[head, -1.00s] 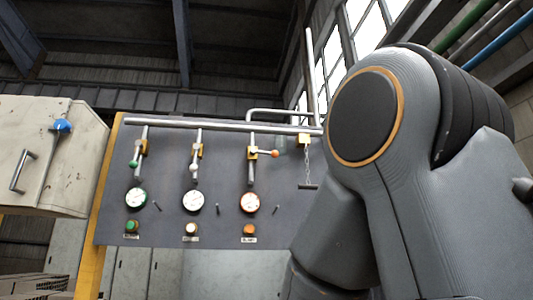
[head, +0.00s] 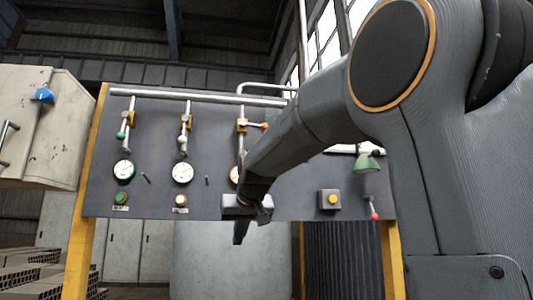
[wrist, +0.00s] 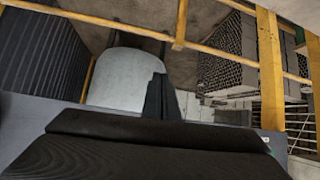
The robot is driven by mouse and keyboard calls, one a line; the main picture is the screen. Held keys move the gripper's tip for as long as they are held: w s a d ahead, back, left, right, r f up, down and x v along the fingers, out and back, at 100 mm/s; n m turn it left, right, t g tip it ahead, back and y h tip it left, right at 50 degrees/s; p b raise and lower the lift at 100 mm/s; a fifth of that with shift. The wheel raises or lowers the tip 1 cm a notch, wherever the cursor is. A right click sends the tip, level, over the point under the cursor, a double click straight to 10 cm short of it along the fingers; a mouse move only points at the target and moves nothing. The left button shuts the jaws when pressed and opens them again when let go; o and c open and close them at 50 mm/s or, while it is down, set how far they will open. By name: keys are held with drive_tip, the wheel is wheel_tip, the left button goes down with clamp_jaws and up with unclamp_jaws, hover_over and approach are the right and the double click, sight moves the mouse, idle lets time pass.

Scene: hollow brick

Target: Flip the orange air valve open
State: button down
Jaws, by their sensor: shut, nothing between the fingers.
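The orange air valve (head: 242,125) sits on the third pipe of the grey panel. Its lever points to the right, across the pipe, and ends in an orange ball (head: 264,125). My gripper (head: 239,236) is well below the valve, in front of the panel's lower edge, pointing down. It is shut and empty. It also shows in the wrist view (wrist: 160,97), where the valve is not seen. My forearm passes just right of and below the valve and covers part of the orange gauge (head: 234,174).
A green-ball valve (head: 121,134) and a white-ball valve (head: 183,138) are to the left, levers down. A yellow button box (head: 330,200), a green lamp (head: 368,163) and a red-ended lever (head: 374,210) are to the right. A pale tank (head: 225,265) stands below the panel.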

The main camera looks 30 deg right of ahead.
drive_tip(key=s+d+r+t+h, duration=0.1)
drive_tip(key=d+r+t, duration=0.1)
drive_tip(key=r, duration=0.9)
drive_tip(key=s+d+r+t+h, duration=0.1)
drive_tip(key=r, duration=0.9)
drive_tip(key=m+t+h, duration=0.1)
drive_tip(key=t, duration=0.3)
approach(255, 125)
drive_tip(key=s+d+r, duration=0.1)
drive_tip(key=s+r, duration=0.4)
drive_tip(key=r, duration=0.2)
drive_tip(key=shift+d+f, duration=0.1)
drive_tip(key=shift+d, duration=0.15)
drive_tip(key=shift+w, duration=0.1)
drive_tip(key=w+d+f+p, duration=0.1)
drive_tip(key=w, duration=0.2)
drive_tip(key=w+d+f+p, duration=0.1)
drive_tip(key=w+f, duration=0.1)
drive_tip(key=w, duration=0.1)
drive_tip(key=w+d+f+p, duration=0.1)
drive_tip(key=w+p, duration=0.1)
drive_tip(key=w, duration=0.2)
drive_tip(key=shift+w+d+f, duration=0.1)
drive_tip(key=shift+f, duration=0.2)
drive_tip(key=shift+d+m, duration=0.1)
drive_tip(key=shift+m, duration=0.2)
